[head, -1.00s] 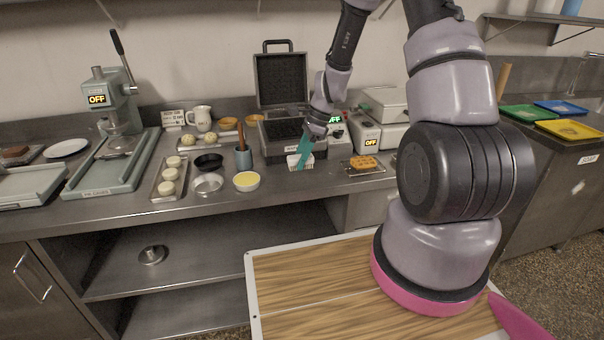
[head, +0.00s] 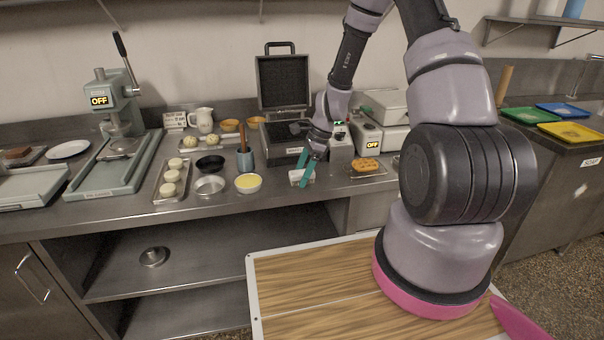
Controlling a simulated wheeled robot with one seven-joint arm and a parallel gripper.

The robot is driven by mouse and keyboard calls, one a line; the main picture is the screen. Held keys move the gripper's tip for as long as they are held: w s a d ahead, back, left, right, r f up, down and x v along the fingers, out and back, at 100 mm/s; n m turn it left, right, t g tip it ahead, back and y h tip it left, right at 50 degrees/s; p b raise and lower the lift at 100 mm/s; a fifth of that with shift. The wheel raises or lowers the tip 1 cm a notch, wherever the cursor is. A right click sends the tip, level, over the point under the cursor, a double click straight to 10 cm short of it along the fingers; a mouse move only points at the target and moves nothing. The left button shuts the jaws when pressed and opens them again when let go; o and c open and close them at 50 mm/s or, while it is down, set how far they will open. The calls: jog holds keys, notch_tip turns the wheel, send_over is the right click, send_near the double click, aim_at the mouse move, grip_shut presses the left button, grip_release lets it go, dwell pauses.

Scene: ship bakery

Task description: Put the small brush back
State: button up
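My gripper (head: 304,174) is at the front of the counter, before the open waffle iron. Its two teal fingers point down and show a gap between them, and I see nothing held there. The fingertips are at a small white holder (head: 296,176) and hide part of it; I cannot tell whether they touch it. I cannot make out the small brush for certain; it may be hidden by the fingers or too small to tell. A grey-blue cup (head: 245,161) left of the gripper holds a wooden-handled tool (head: 243,135).
A bowl of yellow liquid (head: 248,183) stands left of the gripper. The open waffle iron (head: 283,84) is behind. A dough tray (head: 158,192) is further left.

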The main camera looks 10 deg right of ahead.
jog(key=s+d+r+n+t+h, duration=0.1)
jog(key=s+d+r+n, duration=0.15)
jog(key=r, duration=1.25)
jog(key=s+d+r+n+t, duration=0.2)
jog(key=s+r+n, duration=0.2)
jog(key=r, duration=1)
jog(key=s+d+r+n+t+h, duration=0.1)
jog(key=s+r+n+t, duration=0.3)
jog(key=s+r+n, duration=0.3)
jog(key=s+r, duration=0.5)
jog(key=s, duration=0.4)
jog(key=shift+d, duration=0.15)
jog(key=shift+w+r, duration=0.1)
